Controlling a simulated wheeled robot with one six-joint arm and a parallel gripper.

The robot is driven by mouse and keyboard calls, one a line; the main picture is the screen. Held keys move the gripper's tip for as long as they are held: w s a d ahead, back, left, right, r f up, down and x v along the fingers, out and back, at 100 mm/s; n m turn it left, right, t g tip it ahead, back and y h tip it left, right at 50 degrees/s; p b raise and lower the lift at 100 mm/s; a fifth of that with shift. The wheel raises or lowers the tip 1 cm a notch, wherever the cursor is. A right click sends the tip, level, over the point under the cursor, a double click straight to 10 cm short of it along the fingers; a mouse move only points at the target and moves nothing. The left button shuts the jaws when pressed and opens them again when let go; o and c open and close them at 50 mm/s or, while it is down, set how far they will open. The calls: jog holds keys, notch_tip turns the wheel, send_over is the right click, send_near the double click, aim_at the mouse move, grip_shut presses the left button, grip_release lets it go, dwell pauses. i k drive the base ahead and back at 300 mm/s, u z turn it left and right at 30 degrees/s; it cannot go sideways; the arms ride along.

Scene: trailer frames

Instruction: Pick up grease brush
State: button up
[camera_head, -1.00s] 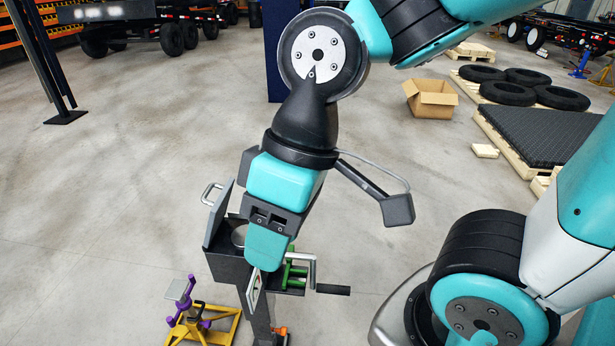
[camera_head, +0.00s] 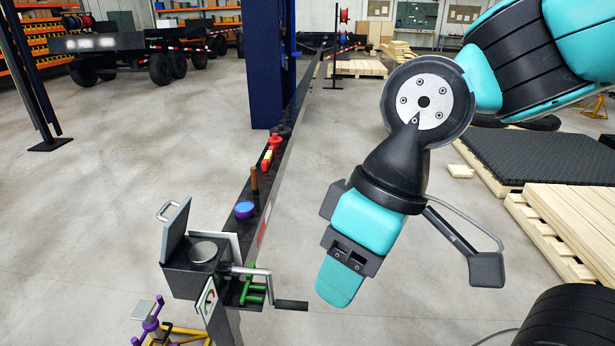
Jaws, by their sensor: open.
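A slim brown upright handle (camera_head: 254,182) stands on the long dark trailer beam (camera_head: 285,165); it may be the grease brush, but its lower end is too small to make out. A purple-blue round tub (camera_head: 244,209) sits just nearer on the beam. My gripper (camera_head: 338,298) is open and hangs over the floor, to the right of the beam and apart from everything. It points downward. I see its teal finger side-on, and the gap between the fingers is hidden.
A dark stand with an open-lidded box (camera_head: 190,275), a crank handle and green parts is at the beam's near end. A yellow and red item (camera_head: 266,160) and a red item (camera_head: 275,142) lie farther along the beam. Pallets (camera_head: 570,225) are at right; a blue column (camera_head: 266,70) rises behind.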

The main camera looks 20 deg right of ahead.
aim_at(252, 170)
jog(key=z, duration=0.95)
jog(key=i, duration=3.65)
jog(key=u, duration=2.95)
